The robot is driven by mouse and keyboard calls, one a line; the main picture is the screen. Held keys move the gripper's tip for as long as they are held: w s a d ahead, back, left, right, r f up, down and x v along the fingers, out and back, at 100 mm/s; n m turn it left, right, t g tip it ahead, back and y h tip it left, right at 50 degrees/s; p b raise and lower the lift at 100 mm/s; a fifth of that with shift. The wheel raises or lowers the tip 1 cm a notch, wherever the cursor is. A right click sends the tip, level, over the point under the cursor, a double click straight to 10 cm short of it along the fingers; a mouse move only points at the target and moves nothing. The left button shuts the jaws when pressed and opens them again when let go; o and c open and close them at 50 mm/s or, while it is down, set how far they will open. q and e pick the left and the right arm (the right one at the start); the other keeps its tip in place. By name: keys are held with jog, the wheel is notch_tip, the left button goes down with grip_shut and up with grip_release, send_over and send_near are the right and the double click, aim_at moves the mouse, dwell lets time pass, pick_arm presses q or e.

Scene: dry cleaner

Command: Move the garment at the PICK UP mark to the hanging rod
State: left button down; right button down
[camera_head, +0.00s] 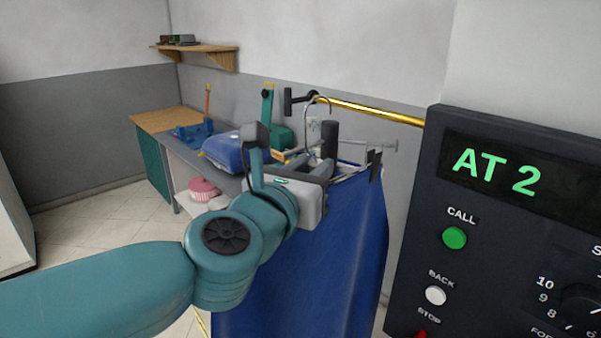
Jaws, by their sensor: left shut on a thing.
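My left gripper (320,168) is at the end of my teal arm, which comes in from the left. It is shut on the hanger (309,131) of a long blue garment (345,250). The garment hangs down below and behind the gripper, partly hidden by my arm. A dark clip shows at the hanger's right end. No PICK UP mark shows. My right gripper is not in view.
A dark control panel (480,290) reading "AT 2", with CALL, BACK and STOP buttons, blocks the right side. A worktable (165,118) with blue and teal equipment stands behind on the left. A wooden shelf (207,50) is on the wall. Tiled floor (95,215) is clear at left.

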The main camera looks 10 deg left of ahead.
pick_arm(q)
jog(key=shift+w+d+p, duration=0.35)
jog(key=shift+w+d, duration=0.4)
jog(key=shift+w, duration=0.3)
jog(key=shift+w+d+p, duration=0.3)
jog(key=shift+w+d, duration=0.5)
jog(key=shift+w, duration=0.3)
jog(key=shift+w+d+p, duration=0.35)
jog(key=shift+w+d, duration=0.4)
jog(key=shift+w, duration=0.4)
jog(key=shift+d, duration=0.15)
jog(key=shift+w+d+n+y+p, duration=0.3)
jog(key=shift+w+d+p, duration=0.05)
jog(key=shift+w, duration=0.1)
